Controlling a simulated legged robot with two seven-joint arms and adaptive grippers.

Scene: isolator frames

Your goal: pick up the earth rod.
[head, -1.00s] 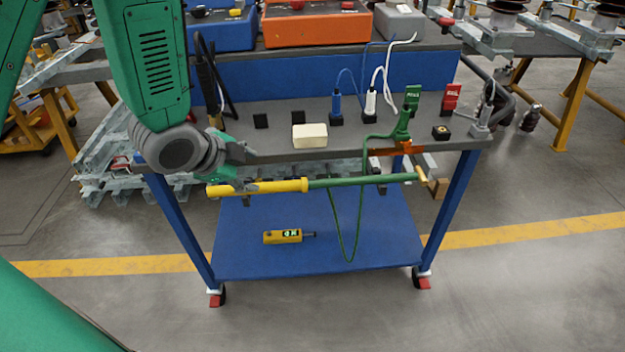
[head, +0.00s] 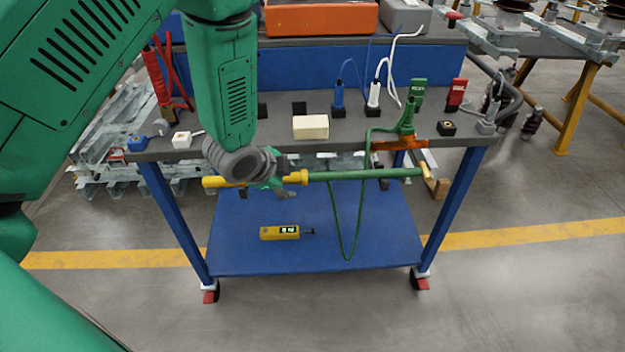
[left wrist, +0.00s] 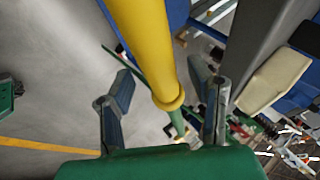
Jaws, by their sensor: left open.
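The earth rod (head: 360,174) lies level along the front edge of the cart, with a yellow handle at left, a collar, and a green shaft with a brass-coloured end at right. A green cable loops below it. My left gripper (head: 284,181) is at the handle near the collar and hides part of it. In the left wrist view the rod (left wrist: 145,45) runs between the open fingers of my left gripper (left wrist: 162,88), with gaps visible on both sides. My right gripper is not in view.
The cart's grey top (head: 350,143) holds a cream block (head: 310,127), a green clamp (head: 408,118), a red tag (head: 456,93) and several plugs. A yellow tester (head: 280,232) lies on the blue lower shelf (head: 340,255). The floor in front is clear.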

